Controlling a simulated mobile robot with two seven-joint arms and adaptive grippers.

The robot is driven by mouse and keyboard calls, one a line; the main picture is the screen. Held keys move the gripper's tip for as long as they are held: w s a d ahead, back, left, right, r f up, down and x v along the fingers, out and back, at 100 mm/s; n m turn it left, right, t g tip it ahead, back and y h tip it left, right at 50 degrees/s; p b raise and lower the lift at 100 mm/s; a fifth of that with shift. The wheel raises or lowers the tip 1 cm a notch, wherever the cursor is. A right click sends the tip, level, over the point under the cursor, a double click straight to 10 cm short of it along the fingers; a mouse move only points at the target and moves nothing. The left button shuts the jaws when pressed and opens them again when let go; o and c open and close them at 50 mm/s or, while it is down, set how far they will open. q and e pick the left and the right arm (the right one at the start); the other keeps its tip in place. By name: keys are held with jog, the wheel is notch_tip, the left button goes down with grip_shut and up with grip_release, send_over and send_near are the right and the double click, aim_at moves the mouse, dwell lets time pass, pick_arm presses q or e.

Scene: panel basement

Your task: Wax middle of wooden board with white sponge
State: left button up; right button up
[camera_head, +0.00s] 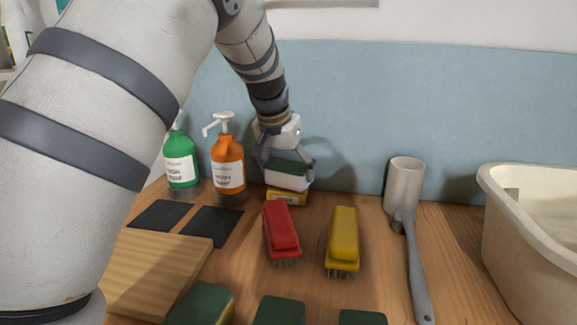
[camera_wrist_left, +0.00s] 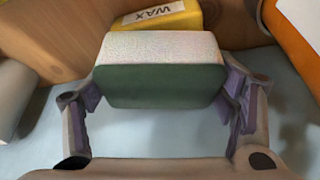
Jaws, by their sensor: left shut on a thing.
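My left gripper (camera_head: 286,168) is shut on the white sponge (camera_head: 286,181), a white block with a dark green pad on top. The fingers hold it by two opposite sides, as the left wrist view shows the sponge (camera_wrist_left: 160,84) between the purple pads. The sponge is right over the yellow wax block (camera_head: 288,196), labelled WAX in the left wrist view (camera_wrist_left: 160,18); whether they touch is unclear. The wooden board (camera_head: 156,262) lies at the left front, partly hidden behind my left arm. My right gripper is not in view.
A green bottle (camera_head: 181,160) and an orange pump bottle (camera_head: 228,165) stand left of the wax. Two dark squares (camera_head: 162,215) lie behind the board. Red (camera_head: 281,230) and yellow (camera_head: 343,238) brushes lie in front. A grey-handled brush (camera_head: 416,270), a beige holder (camera_head: 403,185) and basin (camera_head: 535,250) are right.

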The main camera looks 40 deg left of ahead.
aim_at(292, 161)
pick_arm(q)
jog(key=shift+f, duration=0.55)
dwell(1.2)
jog(key=shift+r+p, duration=0.45)
jog(key=shift+r, duration=3.1)
jog(key=shift+f, duration=0.1)
